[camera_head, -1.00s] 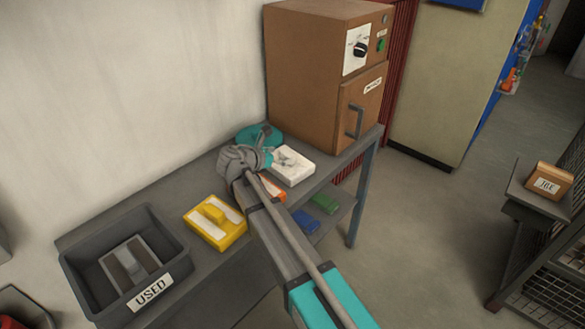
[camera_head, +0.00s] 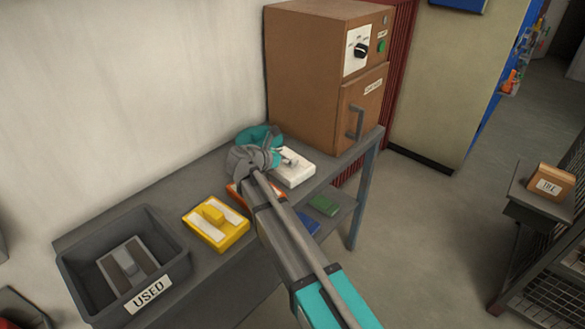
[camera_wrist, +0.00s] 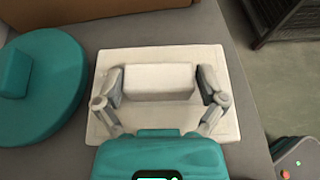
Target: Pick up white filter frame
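The white filter frame (camera_head: 297,172) lies flat on the grey bench just in front of the brown oven. In the wrist view the white frame (camera_wrist: 160,121) is a pale square plate with a raised white block in its middle. My gripper (camera_head: 284,158) is at the frame from above. In the wrist view my gripper (camera_wrist: 160,82) is open, with one finger at each end of the raised block. The fingers are very close to the block; whether they touch it is hard to tell.
A teal round lidded thing (camera_wrist: 38,88) lies close to the left of the frame. The brown oven (camera_head: 315,75) stands behind. A yellow frame (camera_head: 215,222) and a grey bin marked USED (camera_head: 160,290) are further along the bench (camera_head: 190,180). An orange piece is partly hidden by my arm.

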